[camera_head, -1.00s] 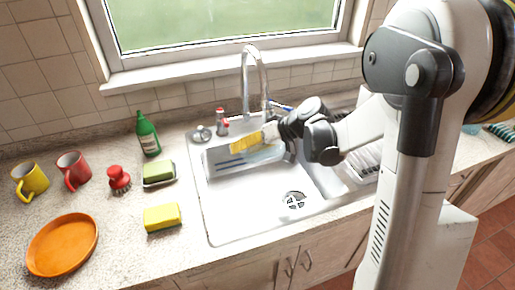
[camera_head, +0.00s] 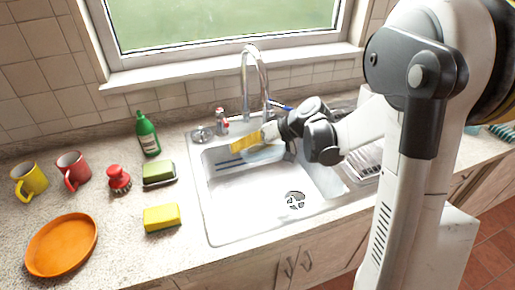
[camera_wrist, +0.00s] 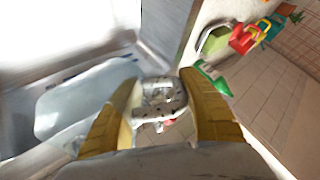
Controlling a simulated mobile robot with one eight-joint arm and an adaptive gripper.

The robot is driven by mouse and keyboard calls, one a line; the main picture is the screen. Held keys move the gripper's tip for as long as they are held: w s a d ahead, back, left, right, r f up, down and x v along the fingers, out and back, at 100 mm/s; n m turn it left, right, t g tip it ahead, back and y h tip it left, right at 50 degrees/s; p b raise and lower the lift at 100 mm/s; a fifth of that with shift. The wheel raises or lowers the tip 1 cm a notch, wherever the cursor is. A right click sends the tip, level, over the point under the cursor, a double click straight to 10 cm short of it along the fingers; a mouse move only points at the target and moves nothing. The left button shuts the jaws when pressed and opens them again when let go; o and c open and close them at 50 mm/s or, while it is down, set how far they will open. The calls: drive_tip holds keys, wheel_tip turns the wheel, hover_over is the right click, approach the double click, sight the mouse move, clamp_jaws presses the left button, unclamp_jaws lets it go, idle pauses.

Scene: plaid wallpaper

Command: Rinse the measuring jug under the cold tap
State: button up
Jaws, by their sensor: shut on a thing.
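The measuring jug (camera_head: 264,154) looks like a clear, whitish vessel with blue marks, tilted over the back of the sink basin. My gripper (camera_head: 243,145) has yellow fingers and is shut on it. The exact grip point is hard to see. In the wrist view the pale jug body (camera_wrist: 82,103) lies left of my gripper (camera_wrist: 158,98). The chrome tap spout (camera_head: 247,75) arches above and behind my gripper. The blue cold handle (camera_head: 281,106) is behind my wrist, partly hidden. I cannot make out running water.
The sink (camera_head: 235,205) has an open drain (camera_head: 295,200). The red-topped valve (camera_head: 221,120) stands at its back left. A green bottle (camera_head: 148,137), red brush (camera_head: 119,180), sponges (camera_head: 161,217), mugs (camera_head: 72,170) and an orange plate (camera_head: 62,246) are left. A rack (camera_head: 365,165) is right.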

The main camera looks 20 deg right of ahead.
drive_tip(key=shift+s, duration=0.1)
drive_tip(key=s+a, duration=0.5)
drive_tip(key=s, duration=0.2)
drive_tip(key=shift+a, duration=0.15)
idle(0.5)
idle(0.5)
wheel_tip(320, 180, up, 6)
drive_tip(key=s+a+p, duration=0.2)
drive_tip(key=s+p, duration=0.1)
drive_tip(key=p, duration=0.2)
drive_tip(key=s+a+p, duration=0.1)
drive_tip(key=s+a, duration=0.4)
drive_tip(key=s, duration=0.2)
drive_tip(key=shift+s+a, duration=0.3)
idle(0.7)
